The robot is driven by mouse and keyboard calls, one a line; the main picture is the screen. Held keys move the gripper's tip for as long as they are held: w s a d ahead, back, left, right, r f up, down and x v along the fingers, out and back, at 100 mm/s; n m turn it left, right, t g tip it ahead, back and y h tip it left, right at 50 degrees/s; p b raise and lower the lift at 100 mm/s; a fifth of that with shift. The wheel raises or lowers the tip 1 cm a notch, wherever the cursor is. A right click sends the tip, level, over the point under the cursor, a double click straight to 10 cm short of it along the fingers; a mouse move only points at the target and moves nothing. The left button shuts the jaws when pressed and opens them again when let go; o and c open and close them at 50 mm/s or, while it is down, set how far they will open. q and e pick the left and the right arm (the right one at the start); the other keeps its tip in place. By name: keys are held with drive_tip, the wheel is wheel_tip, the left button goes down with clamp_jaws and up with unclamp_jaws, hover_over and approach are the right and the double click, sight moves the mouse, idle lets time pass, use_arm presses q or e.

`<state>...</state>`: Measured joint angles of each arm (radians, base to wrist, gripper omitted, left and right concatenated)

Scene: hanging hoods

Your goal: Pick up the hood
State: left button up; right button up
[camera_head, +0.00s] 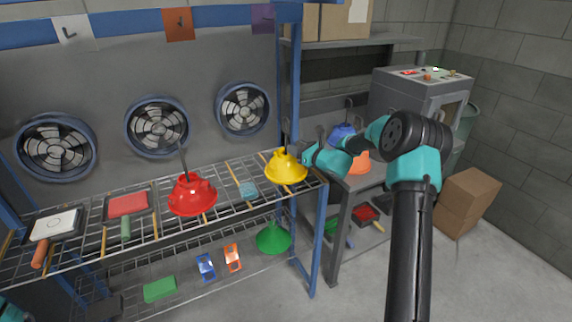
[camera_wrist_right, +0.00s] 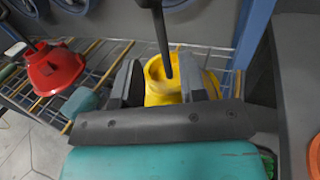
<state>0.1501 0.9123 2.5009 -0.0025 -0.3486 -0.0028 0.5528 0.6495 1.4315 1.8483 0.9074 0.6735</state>
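A yellow hood (camera_head: 286,168) with a dark upright stem stands on the wire shelf, near the right end. A red hood (camera_head: 192,195) with a similar stem stands further left on the same shelf. My right gripper (camera_head: 301,156) is just to the right of the yellow hood's top. In the right wrist view its two dark fingers (camera_wrist_right: 160,85) are apart, with the yellow hood (camera_wrist_right: 181,80) and its stem showing between and beyond them. I cannot tell whether they touch it. My left gripper is out of view; only a bit of teal shows at the bottom left corner.
A green hood (camera_head: 273,237) is on the lower shelf. Orange (camera_head: 358,162) and blue (camera_head: 341,133) hoods are on the grey table to the right. A blue post (camera_head: 290,90) rises close by the yellow hood. Brushes lie on the shelf's left.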

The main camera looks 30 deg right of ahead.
sight(286, 151)
drive_tip(key=shift+w+a, duration=0.1)
drive_tip(key=shift+w, duration=0.15)
drive_tip(key=shift+x, duration=2.55)
drive_tip(key=shift+f, duration=0.15)
drive_tip(key=shift+d, duration=0.2)
drive_tip(key=shift+c, duration=0.3)
clamp_jaws()
